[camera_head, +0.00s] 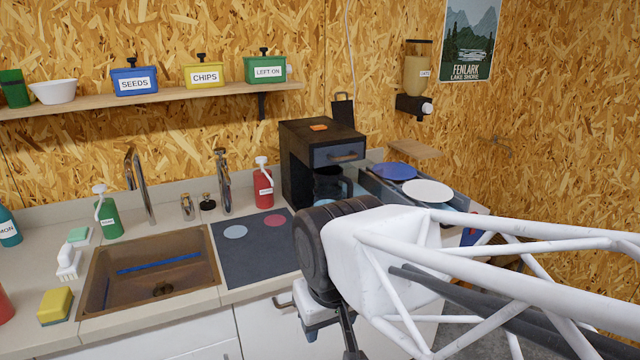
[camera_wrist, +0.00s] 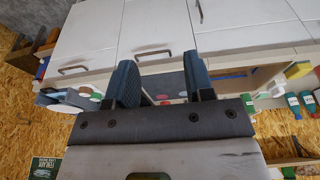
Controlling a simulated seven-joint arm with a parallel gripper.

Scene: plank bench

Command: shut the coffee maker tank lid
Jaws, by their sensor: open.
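The black coffee maker (camera_head: 291,160) stands on the counter against the back wall, right of the sink. A glass carafe (camera_head: 330,187) sits in its front. A dark flat panel (camera_head: 343,108) stands upright at its back right edge; it looks like the tank lid raised, though its hinge is hidden. My gripper is mostly hidden by my arm in the head view, low in front of the counter. In the wrist view my gripper (camera_wrist: 161,84) shows two separated blue-grey fingers with nothing held. The coffee maker is not clearly visible there.
A dark mat (camera_head: 250,262) lies between sink (camera_head: 160,268) and coffee maker. A red bottle (camera_head: 263,188) stands left of the coffee maker. A rack with a blue plate (camera_head: 394,171) and white plate (camera_head: 428,191) is on its right. A shelf (camera_head: 150,100) with boxes hangs at upper left.

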